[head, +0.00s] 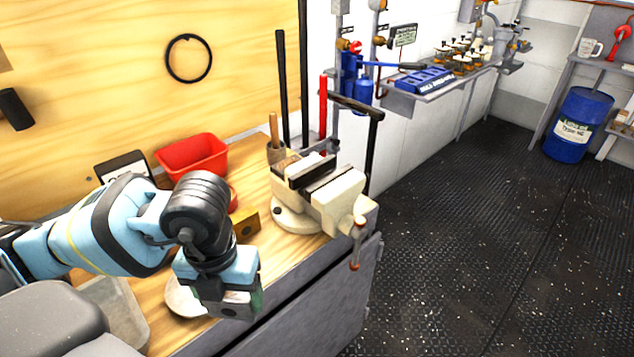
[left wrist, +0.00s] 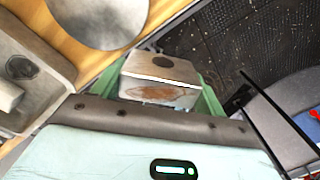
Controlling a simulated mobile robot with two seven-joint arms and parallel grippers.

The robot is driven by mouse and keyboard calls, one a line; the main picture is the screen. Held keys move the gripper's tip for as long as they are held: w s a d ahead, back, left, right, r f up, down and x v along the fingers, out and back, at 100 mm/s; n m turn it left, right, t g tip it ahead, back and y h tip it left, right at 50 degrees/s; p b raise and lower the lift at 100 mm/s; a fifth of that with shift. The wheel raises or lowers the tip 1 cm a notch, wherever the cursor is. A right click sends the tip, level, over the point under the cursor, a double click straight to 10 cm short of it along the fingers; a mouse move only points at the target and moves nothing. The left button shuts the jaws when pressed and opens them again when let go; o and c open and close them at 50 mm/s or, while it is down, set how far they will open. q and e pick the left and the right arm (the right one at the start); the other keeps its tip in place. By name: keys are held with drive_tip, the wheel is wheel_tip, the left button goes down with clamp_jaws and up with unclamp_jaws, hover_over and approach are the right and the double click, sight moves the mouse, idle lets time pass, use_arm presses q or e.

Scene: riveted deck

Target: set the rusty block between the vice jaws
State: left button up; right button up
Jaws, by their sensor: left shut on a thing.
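The rusty block (left wrist: 162,72) is a grey metal block with a dark round hole on top and a brown rust patch on its side. It sits between the green fingers of my left gripper (head: 237,300), which is shut on it. The gripper points down near the bench's front edge, left of and nearer than the vice. The cream vice (head: 345,200) stands at the bench's right corner. Its dark jaws (head: 318,178) are apart, with a gap between them that looks empty. My right gripper is not in view.
A pale disc (head: 184,298) lies beside the gripper. A brass-coloured block (head: 246,224) with a hole lies between gripper and vice. A red bin (head: 192,154) and a pot with a wooden handle (head: 275,152) stand behind. A grey tray (head: 122,310) lies at left.

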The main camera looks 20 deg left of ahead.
use_arm(q)
drive_tip(key=m, duration=0.4)
drive_tip(key=shift+w+d, duration=0.3)
drive_tip(key=m, duration=0.5)
drive_tip(key=shift+w+d+m, duration=0.3)
drive_tip(key=shift+d, duration=0.1)
drive_tip(key=m, duration=0.5)
drive_tip(key=shift+w+d+m, duration=0.3)
drive_tip(key=shift+d+m, duration=0.1)
drive_tip(key=m, duration=0.3)
drive_tip(key=shift+w+d+m, duration=0.25)
drive_tip(key=shift+m, duration=0.15)
drive_tip(key=d+m, duration=0.1)
drive_tip(key=m, duration=0.6)
drive_tip(key=w+m, duration=0.1)
drive_tip(key=m, duration=0.5)
drive_tip(key=w+d+m, duration=0.1)
drive_tip(key=m, duration=0.6)
drive_tip(key=shift+d+r+m, duration=0.1)
drive_tip(key=shift+d+m, duration=0.2)
